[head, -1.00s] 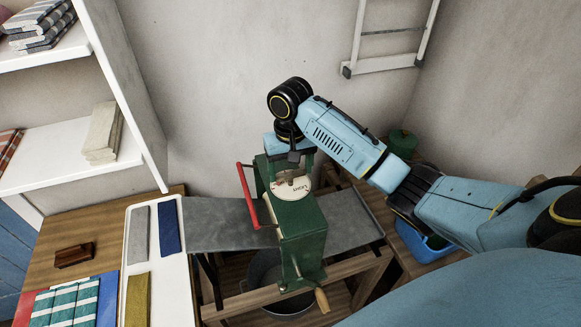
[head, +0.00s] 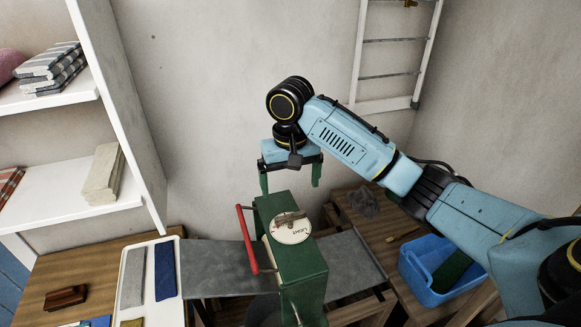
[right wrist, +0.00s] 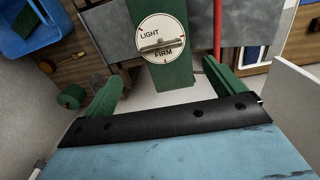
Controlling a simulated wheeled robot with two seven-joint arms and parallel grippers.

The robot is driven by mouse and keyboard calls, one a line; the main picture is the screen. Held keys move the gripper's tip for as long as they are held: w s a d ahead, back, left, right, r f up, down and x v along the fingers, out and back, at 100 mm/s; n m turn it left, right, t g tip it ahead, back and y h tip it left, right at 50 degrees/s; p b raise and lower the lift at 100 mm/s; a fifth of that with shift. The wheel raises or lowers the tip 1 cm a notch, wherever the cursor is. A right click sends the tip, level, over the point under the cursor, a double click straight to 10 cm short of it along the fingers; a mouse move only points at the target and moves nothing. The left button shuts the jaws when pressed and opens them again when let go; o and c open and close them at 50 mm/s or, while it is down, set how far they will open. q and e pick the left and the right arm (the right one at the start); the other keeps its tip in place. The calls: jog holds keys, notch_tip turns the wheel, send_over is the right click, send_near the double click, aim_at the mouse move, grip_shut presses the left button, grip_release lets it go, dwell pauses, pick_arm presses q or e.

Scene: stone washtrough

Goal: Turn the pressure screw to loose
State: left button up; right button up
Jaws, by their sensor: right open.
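The pressure screw (head: 289,218) is a small brownish crossbar on a round white dial (head: 293,234) on top of the green wringer (head: 300,268). In the right wrist view the bar (right wrist: 162,44) lies nearly level across the dial (right wrist: 153,24), between the words LIGHT and FIRM. I cannot read a loose mark. My right gripper (head: 290,184) is open and empty above and behind the dial. In the right wrist view its green fingers (right wrist: 162,82) are apart and clear of the screw. My left gripper is not in view.
A red lever (head: 247,240) stands at the wringer's left side. Grey boards (head: 215,262) extend on both sides. A blue tub (head: 415,270) stands at the right. A white tray (head: 150,292) with cloths lies left, below a white shelf (head: 60,195). A ladder (head: 390,41) leans behind.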

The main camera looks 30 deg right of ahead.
jog(key=shift+r, duration=2.15)
